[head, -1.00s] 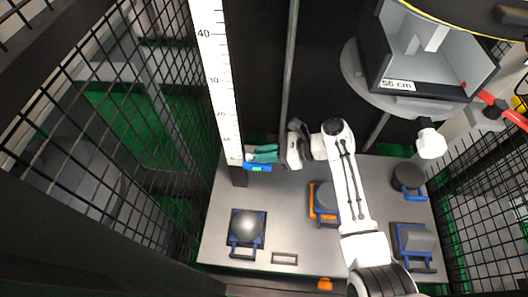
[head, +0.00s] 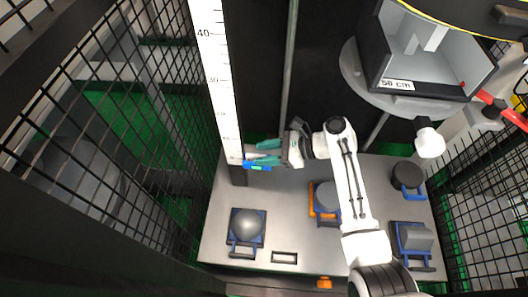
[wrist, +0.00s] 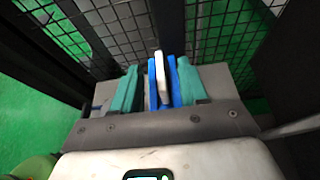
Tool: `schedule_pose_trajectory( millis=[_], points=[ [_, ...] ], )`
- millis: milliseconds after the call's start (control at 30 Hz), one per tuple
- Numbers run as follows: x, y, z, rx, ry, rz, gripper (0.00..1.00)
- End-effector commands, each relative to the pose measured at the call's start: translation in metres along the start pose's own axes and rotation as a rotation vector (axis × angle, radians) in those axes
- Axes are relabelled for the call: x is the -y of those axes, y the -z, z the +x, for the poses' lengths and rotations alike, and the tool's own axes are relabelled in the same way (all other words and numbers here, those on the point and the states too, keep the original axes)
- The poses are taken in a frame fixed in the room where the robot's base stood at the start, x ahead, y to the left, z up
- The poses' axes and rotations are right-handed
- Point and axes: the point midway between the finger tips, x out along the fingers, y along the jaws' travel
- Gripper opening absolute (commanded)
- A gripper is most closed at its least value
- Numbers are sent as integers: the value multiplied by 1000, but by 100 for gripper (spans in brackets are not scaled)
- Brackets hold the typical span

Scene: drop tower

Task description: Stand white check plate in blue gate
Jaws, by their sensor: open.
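The white check plate (wrist: 162,75) stands on edge between the two upright walls of the blue gate (wrist: 174,80) in the wrist view. In the head view the blue gate (head: 257,166) is at the foot of the white ruler, and the plate is too small to make out clearly. My gripper (head: 267,151) is at the gate, its teal fingers spread apart. In the wrist view my gripper (wrist: 160,90) has one finger on each side of the gate and plate, with gaps between. The plate's lower edge is hidden.
The tall ruler (head: 217,90) rises beside the gate. A grey dome (head: 248,223), a round grey piece (head: 326,196), a black cylinder (head: 406,176) and a grey block (head: 415,238) sit on the grey table (head: 285,220). Black mesh (head: 110,140) closes the left side.

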Motion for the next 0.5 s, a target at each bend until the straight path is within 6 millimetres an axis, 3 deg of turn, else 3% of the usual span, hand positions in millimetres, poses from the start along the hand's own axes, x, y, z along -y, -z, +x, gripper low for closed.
schedule_pose_trajectory(
  millis=[500],
  points=[
    [1, 0, -88, 0, 3, 1, 44]
  ],
)
